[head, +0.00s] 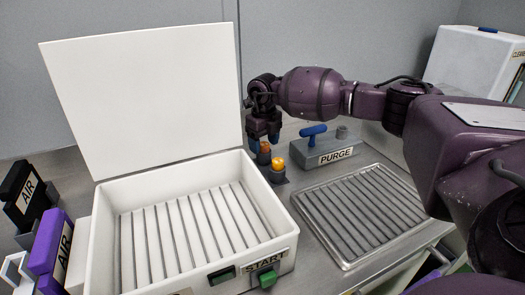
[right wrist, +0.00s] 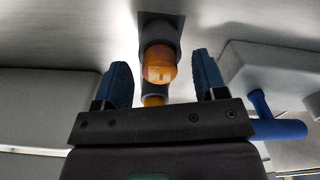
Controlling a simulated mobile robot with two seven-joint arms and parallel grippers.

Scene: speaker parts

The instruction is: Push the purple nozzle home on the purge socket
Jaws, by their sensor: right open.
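The PURGE block (head: 335,147) is grey, with a blue lever (head: 313,133) and a short grey round stub (head: 342,132) on top, which looks like the purge socket. I see no clear purple nozzle. A purple block labelled AIR (head: 50,248) stands at the far left; I cannot tell whether it is the nozzle. My right gripper (head: 263,143) points down left of the PURGE block. It is open and empty, its blue fingers (right wrist: 162,82) apart on either side of an orange-topped piece in a grey holder (right wrist: 160,65). My left gripper is out of view.
A second orange-topped piece (head: 278,165) stands close by. An open white box (head: 110,262) with a raised lid fills the left and centre, with a green START button (head: 264,280). A ribbed metal tray (head: 318,232) lies front right. A black AIR block (head: 28,197) stands far left.

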